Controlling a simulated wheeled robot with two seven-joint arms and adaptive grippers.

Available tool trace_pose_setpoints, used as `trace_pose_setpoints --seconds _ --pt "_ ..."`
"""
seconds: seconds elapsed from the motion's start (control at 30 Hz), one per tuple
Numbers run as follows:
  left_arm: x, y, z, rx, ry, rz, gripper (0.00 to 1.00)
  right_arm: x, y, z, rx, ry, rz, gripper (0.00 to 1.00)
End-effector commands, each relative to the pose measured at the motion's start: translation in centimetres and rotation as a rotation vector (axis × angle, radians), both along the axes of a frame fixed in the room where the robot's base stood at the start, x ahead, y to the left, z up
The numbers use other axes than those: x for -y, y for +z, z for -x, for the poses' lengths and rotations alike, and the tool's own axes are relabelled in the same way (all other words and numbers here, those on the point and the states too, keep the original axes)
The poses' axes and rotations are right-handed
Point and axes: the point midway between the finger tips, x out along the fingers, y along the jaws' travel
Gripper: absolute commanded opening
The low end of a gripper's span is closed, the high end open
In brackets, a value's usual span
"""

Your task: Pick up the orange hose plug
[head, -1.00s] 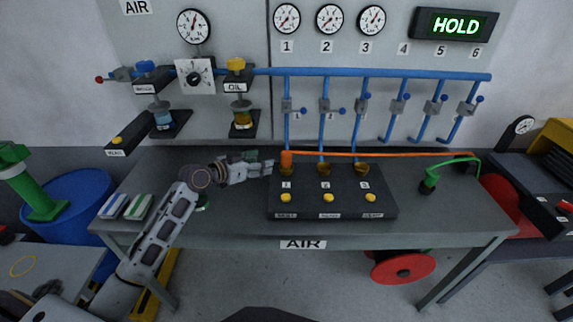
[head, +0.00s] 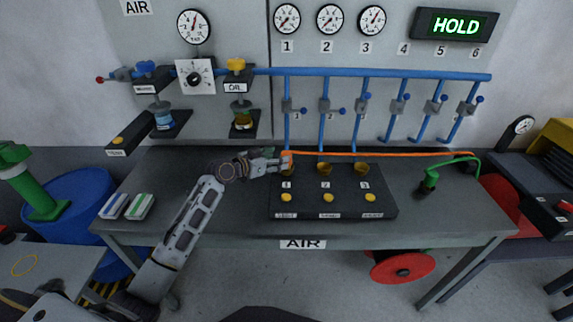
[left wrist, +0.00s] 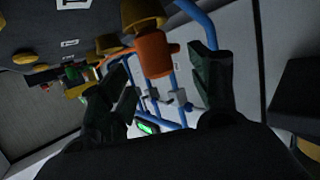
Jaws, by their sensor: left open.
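The orange hose plug (head: 287,159) stands at the brass socket marked 1 on the dark block (head: 330,212), with the orange hose (head: 400,153) running right from it. In the left wrist view the orange plug (left wrist: 153,54) shows against a brass socket (left wrist: 141,14), between my open fingers and a little beyond their tips. My left gripper (head: 281,161) is at the plug's left side, open, its fingers pointing right toward it. In the left wrist view the gripper (left wrist: 168,75) has one finger on each side of the plug, with a gap to each. My right gripper is not in view.
Brass sockets 2 (head: 325,168) and 3 (head: 362,168) are right of the plug. Blue pipes (head: 322,128) hang behind the block. A green plug (head: 429,181) stands at the table's right. Two small boxes (head: 127,206) lie at the left. The table front left of the block is clear.

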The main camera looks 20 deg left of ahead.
Motion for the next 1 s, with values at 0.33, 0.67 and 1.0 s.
trace_pose_setpoints --seconds 0.33,0.67,1.0 --pt "0.1 0.0 -0.2 0.000 0.000 0.001 0.62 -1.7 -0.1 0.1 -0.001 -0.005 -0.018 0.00" --pt "1.6 -0.2 -2.1 0.001 0.001 0.003 0.62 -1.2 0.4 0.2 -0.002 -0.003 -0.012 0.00" --pt "2.8 -1.0 -4.1 0.001 0.000 0.000 0.62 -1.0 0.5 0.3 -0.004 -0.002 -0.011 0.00"
